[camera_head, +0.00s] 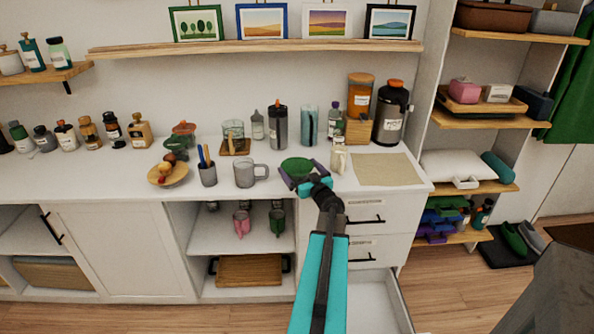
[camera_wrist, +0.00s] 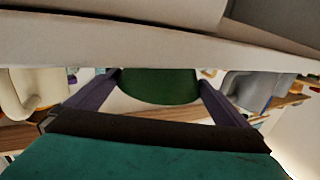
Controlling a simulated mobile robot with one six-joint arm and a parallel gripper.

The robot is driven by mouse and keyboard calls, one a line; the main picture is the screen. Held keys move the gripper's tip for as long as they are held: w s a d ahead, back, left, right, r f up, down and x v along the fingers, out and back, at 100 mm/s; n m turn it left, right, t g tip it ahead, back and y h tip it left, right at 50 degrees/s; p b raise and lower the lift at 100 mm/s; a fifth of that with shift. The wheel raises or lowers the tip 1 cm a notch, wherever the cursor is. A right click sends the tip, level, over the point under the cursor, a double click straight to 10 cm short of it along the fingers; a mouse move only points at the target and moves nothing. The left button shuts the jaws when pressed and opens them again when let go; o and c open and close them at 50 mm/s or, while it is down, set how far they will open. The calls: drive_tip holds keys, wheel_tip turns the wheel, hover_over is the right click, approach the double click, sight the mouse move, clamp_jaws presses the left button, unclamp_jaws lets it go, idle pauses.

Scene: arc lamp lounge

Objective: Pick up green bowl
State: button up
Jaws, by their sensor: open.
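The green bowl (camera_head: 297,167) stands on the white counter near its front edge, right of the grey mug. My gripper (camera_head: 302,174) reaches it from the front, with its purple fingers spread to either side of the bowl. In the wrist view the green bowl (camera_wrist: 158,86) shows between the two open fingers of my gripper (camera_wrist: 158,92). Whether the fingers touch the bowl cannot be told. The arm's end hides part of the bowl's front.
The grey mug (camera_head: 248,173) stands close on the left, and a small pale bottle (camera_head: 338,158) close on the right. A beige mat (camera_head: 386,170) lies farther right, bare. Canisters and bottles line the back. An open drawer (camera_head: 372,300) juts out below the counter.

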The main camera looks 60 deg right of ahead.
sight(297, 160)
drive_tip(key=shift+p+x, duration=0.3)
drive_tip(key=shift+x, duration=0.75)
drive_tip(key=c, duration=0.9)
drive_tip(key=shift+r, duration=0.15)
drive_tip(key=shift+r+b, duration=0.55)
drive_tip(key=shift+r, duration=0.55)
drive_tip(key=s+a+b, duration=0.1)
drive_tip(key=s, duration=0.4)
drive_tip(key=s+a+r+b, duration=0.1)
drive_tip(key=s+b, duration=0.1)
drive_tip(key=s, duration=0.3)
drive_tip(key=s+a+r+b, duration=0.1)
drive_tip(key=s, duration=0.4)
drive_tip(key=shift+s+r, duration=0.25)
drive_tip(key=shift+s, duration=0.15)
